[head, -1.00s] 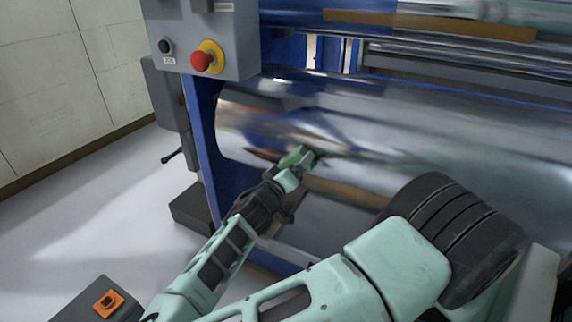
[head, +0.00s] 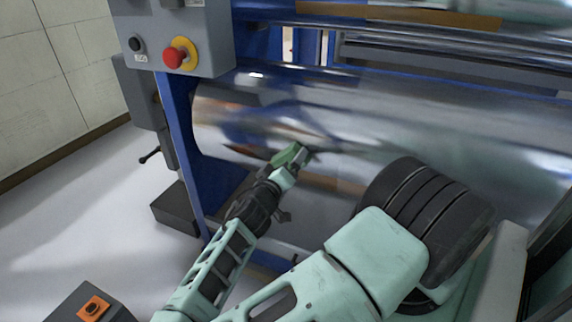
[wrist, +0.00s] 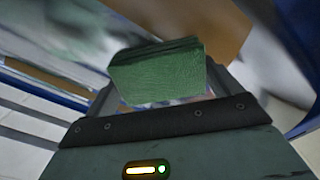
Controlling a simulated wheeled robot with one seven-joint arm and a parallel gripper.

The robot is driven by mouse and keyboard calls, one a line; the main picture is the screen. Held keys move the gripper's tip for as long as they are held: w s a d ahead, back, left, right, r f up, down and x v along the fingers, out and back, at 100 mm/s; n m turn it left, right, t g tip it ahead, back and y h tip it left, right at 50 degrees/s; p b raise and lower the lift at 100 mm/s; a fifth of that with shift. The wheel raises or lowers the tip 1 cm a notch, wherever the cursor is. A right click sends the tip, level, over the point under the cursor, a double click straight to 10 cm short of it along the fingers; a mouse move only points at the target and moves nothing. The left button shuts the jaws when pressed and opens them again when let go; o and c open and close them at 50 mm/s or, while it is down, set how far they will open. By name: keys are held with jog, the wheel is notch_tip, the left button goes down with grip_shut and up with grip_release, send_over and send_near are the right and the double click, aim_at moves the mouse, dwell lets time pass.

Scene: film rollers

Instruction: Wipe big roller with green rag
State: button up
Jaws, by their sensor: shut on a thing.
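The big roller (head: 420,130) is a wide, shiny metal cylinder lying across the blue machine in the head view. My gripper (head: 297,158) is at its lower front surface, left of the middle. It is shut on the green rag (head: 287,154), which looks like a folded block in the wrist view (wrist: 158,75). The rag is against or very close to the roller; contact cannot be told for sure. The roller fills part of the wrist view's background, blurred.
A grey control box (head: 180,35) with a red stop button (head: 174,57) hangs at the upper left. The blue machine frame (head: 180,125) stands at the roller's left end. Further rollers lie above. Open white floor (head: 80,220) is at the left.

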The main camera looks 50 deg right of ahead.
aim_at(275, 161)
jog(key=shift+w+a, duration=0.25)
jog(key=shift+w, duration=0.6)
jog(key=shift+w+a, duration=0.2)
jog(key=shift+w, duration=0.6)
jog(key=shift+c, duration=0.2)
jog(key=shift+w+a+f+b, duration=0.1)
jog(key=shift+w+a+b, duration=0.2)
jog(key=shift+w, duration=0.55)
jog(key=shift+w+a+r+b, duration=0.1)
jog(key=shift+w+a, duration=0.35)
jog(key=shift+w, duration=0.45)
jog(key=shift+w+a+f+b, duration=0.15)
jog(key=shift+w+a, duration=0.2)
jog(key=shift+w, duration=0.5)
jog(key=shift+w+a+b, duration=0.2)
jog(key=shift+w, duration=0.5)
jog(key=shift+w+a+b, duration=0.25)
jog(key=shift+w, duration=0.5)
jog(key=shift+w+a+b, duration=0.2)
jog(key=shift+w, duration=0.5)
jog(key=shift+a, duration=0.1)
jog(key=shift+v, duration=2.95)
jog(key=shift+b, duration=0.3)
jog(key=v, duration=0.3)
